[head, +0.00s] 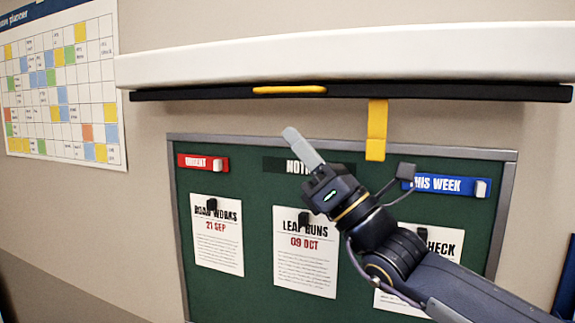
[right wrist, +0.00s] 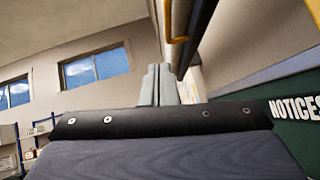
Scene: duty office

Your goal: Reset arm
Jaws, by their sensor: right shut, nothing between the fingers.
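My right gripper (head: 303,149) is raised in front of the green notice board (head: 258,225), over its middle label. Its fingers are together and empty, pointing up and left. In the right wrist view its closed grey fingertips (right wrist: 158,84) point up, with nothing between them. The right arm comes in from the lower right and covers part of the board and the right-hand notice. My left gripper is not in view.
A white shelf-like housing (head: 350,55) with a black underside spans the wall above the board. A yellow strap (head: 377,130) hangs from it, close above my arm. Notices (head: 305,250) are pinned on the board. A planner (head: 60,90) hangs at left.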

